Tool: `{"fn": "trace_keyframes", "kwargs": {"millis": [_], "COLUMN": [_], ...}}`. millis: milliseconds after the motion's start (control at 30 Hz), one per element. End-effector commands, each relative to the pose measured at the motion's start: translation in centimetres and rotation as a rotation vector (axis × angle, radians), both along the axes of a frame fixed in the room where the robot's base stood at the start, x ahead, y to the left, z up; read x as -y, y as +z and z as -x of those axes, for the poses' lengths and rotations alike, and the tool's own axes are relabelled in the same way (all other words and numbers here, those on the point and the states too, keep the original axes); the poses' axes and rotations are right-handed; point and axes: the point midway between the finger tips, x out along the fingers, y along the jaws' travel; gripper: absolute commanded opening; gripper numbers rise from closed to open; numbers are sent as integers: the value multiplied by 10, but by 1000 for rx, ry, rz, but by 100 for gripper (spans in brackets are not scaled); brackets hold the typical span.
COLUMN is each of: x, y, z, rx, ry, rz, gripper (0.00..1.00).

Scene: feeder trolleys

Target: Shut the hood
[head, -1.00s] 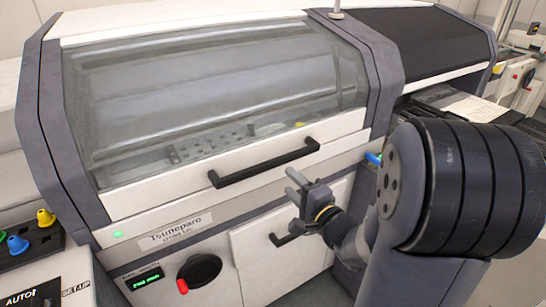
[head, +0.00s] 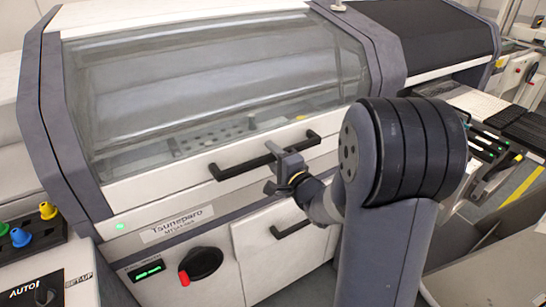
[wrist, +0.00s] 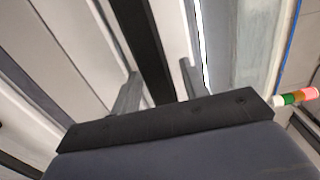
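The hood (head: 215,85) is a curved clear cover with a white lower frame, and it looks down over the machine. I cannot tell whether it is fully seated. Its black bar handle (head: 236,168) runs along the front frame and also shows in the wrist view (wrist: 138,35). My gripper (head: 281,154) is at the right part of the handle. In the wrist view my gripper (wrist: 160,86) is open, with one finger on each side of the bar and gaps beside it. My arm hides part of the machine's right front.
A lower white door with a black handle (head: 290,228) and a red-black rotary switch (head: 200,264) are below the hood. A dark-covered machine (head: 425,40) stands at right. Coloured knobs (head: 20,238) are at left.

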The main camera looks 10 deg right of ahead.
Motion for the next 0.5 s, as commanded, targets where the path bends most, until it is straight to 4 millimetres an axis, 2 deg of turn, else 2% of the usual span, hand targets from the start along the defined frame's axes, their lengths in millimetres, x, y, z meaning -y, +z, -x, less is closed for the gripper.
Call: {"fn": "trace_keyframes", "kwargs": {"millis": [67, 500], "x": [0, 0], "y": [0, 0], "z": [0, 0], "rx": [0, 0], "ry": [0, 0], "rz": [0, 0], "gripper": [36, 0]}}
